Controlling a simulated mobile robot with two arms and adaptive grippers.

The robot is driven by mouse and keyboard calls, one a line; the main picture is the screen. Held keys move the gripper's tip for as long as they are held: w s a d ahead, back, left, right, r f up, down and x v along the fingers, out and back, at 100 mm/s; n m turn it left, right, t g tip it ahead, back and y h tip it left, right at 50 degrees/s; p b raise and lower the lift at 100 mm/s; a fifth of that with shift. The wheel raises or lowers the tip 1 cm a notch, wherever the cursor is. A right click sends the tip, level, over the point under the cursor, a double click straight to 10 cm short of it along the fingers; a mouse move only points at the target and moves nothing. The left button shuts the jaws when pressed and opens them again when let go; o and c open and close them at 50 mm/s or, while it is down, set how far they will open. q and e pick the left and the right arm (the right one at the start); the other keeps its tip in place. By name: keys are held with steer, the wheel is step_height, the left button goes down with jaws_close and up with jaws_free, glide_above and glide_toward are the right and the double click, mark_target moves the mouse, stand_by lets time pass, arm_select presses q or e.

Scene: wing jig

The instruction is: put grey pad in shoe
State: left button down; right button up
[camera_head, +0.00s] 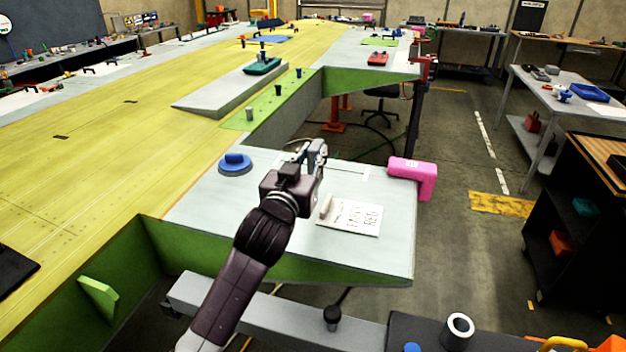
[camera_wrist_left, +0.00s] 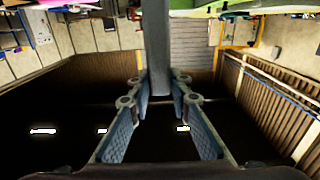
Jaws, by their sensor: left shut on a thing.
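My left gripper (camera_head: 316,158) is over the near end of the pale grey bench top (camera_head: 265,205). In the left wrist view its two blue-padded fingers (camera_wrist_left: 157,97) are on either side of a plain grey bar-like piece, which I take for the grey pad (camera_wrist_left: 156,45). The gripper is shut on this piece, which reaches away from the fingertips. In the head view the piece is hard to make out at the gripper. I cannot pick out a shoe with certainty in either view. My right gripper is not in view.
A blue round knob-topped piece (camera_head: 235,162) stands left of the gripper. A white lettered card (camera_head: 350,217) lies to its right, before a pink L-shaped object (camera_head: 415,175) at the bench's right edge. A grey ramp-like block (camera_head: 225,92) is farther back.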

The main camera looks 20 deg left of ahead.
arm_select(q)
step_height(320, 180, down, 3)
steer(key=shift+f, duration=0.1)
step_height(320, 180, down, 4)
steer(key=shift+r, duration=0.25)
steer(key=shift+f, duration=0.35)
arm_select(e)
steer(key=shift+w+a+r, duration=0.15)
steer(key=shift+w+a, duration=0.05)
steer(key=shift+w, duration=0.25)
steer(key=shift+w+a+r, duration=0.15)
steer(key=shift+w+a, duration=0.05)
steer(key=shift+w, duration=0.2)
arm_select(q)
steer(key=c, duration=1.9)
jaws_free()
steer(key=shift+o, duration=0.7)
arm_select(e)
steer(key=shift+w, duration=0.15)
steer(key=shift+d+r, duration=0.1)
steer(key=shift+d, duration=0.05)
